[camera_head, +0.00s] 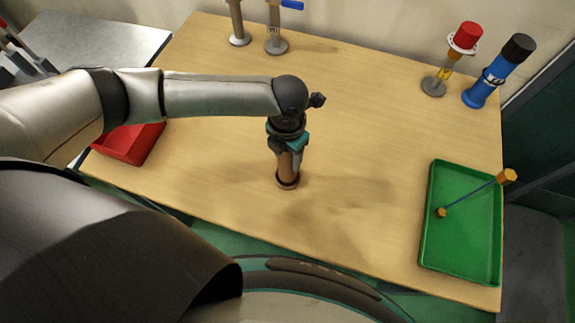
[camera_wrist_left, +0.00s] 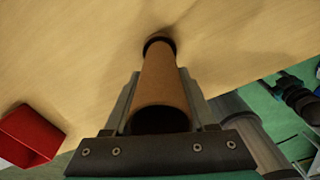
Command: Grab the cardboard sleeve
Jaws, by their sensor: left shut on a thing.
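The cardboard sleeve (camera_head: 288,178) is a brown upright tube at the middle of the wooden table. In the head view its lower end shows at a dark ring on the table, and my left gripper (camera_head: 286,150) covers its upper part from above. In the left wrist view the sleeve (camera_wrist_left: 164,82) lies between the two fingers of the left gripper (camera_wrist_left: 162,100), with its open end near the camera. The left gripper is shut on it. I cannot tell whether the sleeve touches the table. My right gripper is not in view.
A red tray (camera_head: 130,143) is at the left edge under my arm. A green tray (camera_head: 462,262) with a blue rod (camera_head: 470,198) is at the right. Two metal stands (camera_head: 277,45) are at the back, and a blue cylinder (camera_head: 490,82) stands back right. The table's middle is otherwise clear.

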